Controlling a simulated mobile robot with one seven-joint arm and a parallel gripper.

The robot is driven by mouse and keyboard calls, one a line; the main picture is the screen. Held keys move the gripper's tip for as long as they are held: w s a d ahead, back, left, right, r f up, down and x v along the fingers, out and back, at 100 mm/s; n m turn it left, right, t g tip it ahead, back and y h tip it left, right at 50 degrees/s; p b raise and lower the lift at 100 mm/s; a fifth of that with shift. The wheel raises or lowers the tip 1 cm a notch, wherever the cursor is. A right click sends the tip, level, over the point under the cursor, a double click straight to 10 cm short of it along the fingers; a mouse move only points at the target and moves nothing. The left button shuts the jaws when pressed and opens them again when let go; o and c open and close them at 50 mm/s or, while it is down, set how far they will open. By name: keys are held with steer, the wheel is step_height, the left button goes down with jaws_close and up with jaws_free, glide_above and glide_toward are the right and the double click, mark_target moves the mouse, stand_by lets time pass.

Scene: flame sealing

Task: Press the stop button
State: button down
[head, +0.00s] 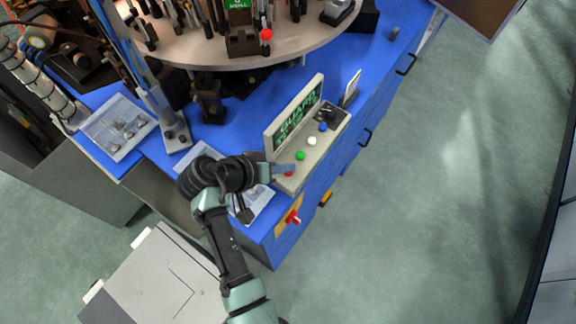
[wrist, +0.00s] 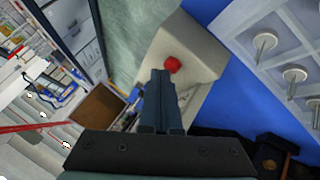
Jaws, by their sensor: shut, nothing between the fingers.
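The control box (head: 296,182) stands on the blue bench, with a lit green display (head: 298,118) and a row of red, green, white and blue buttons. The red button (head: 289,173) is at the near end of the row, partly covered by my gripper (head: 293,169) in the head view. In the wrist view the red button (wrist: 172,64) sits just past the fingertips, slightly to their right. My gripper (wrist: 160,74) is shut and empty. I cannot tell whether the tips touch the button.
A green button (head: 300,155) is close to the fingertips, with a white button (head: 312,141) beyond it. A red rotary switch (head: 292,217) is on the bench front. A round turntable (head: 200,50) with fixtures stands behind. Clear trays (head: 118,127) lie on the bench. The floor at right is open.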

steer(key=shift+r+p, duration=0.45)
steer(key=shift+r, duration=0.25)
step_height(320, 180, up, 5)
steer(key=p, duration=0.4)
stand_by(0.6)
